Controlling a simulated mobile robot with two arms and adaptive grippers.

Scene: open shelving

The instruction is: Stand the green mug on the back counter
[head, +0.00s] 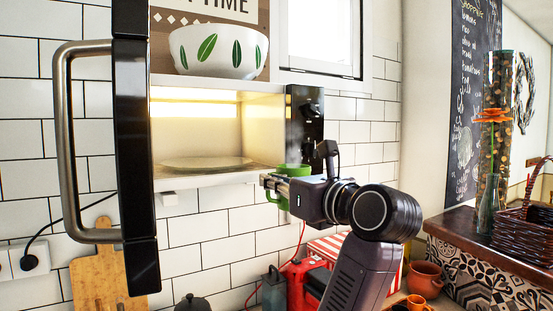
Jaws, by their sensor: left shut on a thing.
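The green mug (293,169) is held up in front of the right side of the open microwave, and its rim and part of its handle show. My left gripper (272,184) is shut on the mug and hides much of it. The mug looks roughly upright. A worktop below the tiled wall is mostly hidden by things on it and by my arm; I cannot tell whether it is the back counter. My right gripper is not in view.
The microwave door (130,150) stands open on the left, with a plate (207,163) inside the lit cavity. A white leaf-patterned bowl (218,52) sits above. Below are a red toaster (300,280), a terracotta pot (424,279) and an orange cup (415,303). A wooden ledge (462,226) holds a basket (522,228).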

